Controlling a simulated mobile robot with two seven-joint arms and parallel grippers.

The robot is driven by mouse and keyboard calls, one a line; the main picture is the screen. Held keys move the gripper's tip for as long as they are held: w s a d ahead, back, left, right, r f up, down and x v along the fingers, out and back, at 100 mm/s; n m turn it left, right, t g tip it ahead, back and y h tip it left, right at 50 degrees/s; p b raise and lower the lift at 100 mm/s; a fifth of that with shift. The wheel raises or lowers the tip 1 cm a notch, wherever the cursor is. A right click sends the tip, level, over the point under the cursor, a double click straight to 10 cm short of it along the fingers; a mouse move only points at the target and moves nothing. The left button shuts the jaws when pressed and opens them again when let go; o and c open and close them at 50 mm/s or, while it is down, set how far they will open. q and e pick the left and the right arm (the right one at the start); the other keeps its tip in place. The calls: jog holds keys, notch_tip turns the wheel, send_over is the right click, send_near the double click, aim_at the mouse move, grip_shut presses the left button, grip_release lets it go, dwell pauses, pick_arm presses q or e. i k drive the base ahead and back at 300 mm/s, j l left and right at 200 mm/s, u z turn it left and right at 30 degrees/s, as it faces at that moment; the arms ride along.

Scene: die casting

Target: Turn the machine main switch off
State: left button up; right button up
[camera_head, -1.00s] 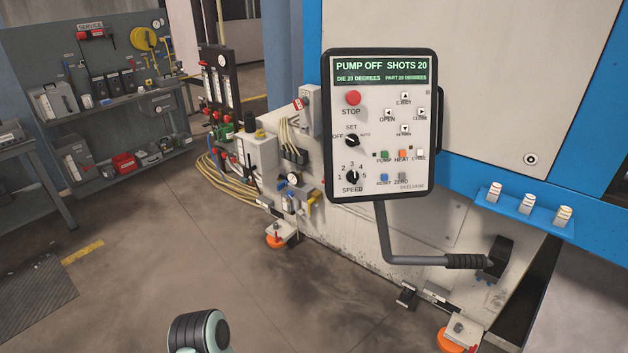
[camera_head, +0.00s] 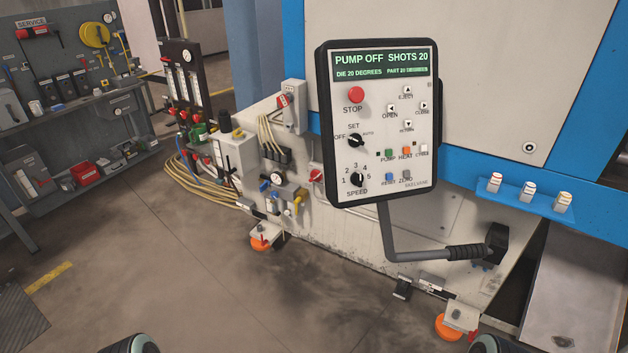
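A control panel (camera_head: 378,125) on a bent arm faces me; its screen reads PUMP OFF, SHOTS 20. It has a red STOP button (camera_head: 355,95), a SET knob (camera_head: 355,140) and a SPEED knob (camera_head: 357,179). Left of the panel, a narrow grey box (camera_head: 293,122) on the machine carries a small red-and-white part (camera_head: 283,101). A red knob (camera_head: 316,174) sits lower, close to the panel's left edge. No label shows which of these is the main switch. Neither gripper is in view; only rounded parts of my arms show at the bottom edge.
The blue-and-cream machine (camera_head: 485,75) fills the right. Yellow hoses (camera_head: 200,182) and valves crowd its left side. A grey service bench (camera_head: 90,160) stands at left. The floor (camera_head: 190,270) in front is clear.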

aim_at(317, 175)
jog(key=u, duration=0.9)
jog(key=i+u, duration=0.1)
jog(key=i, duration=1.3)
jog(key=i+z, duration=0.2)
jog(key=i, duration=0.25)
jog(key=i+j+z, duration=0.15)
jog(key=i, duration=0.25)
jog(key=i+j+z, duration=0.2)
jog(key=i, duration=0.25)
jog(key=i+l+z, duration=0.1)
jog(key=l+z, duration=0.2)
jog(key=z, duration=0.15)
jog(key=i+l+z, duration=0.2)
jog(key=z, duration=0.25)
jog(key=l, duration=0.1)
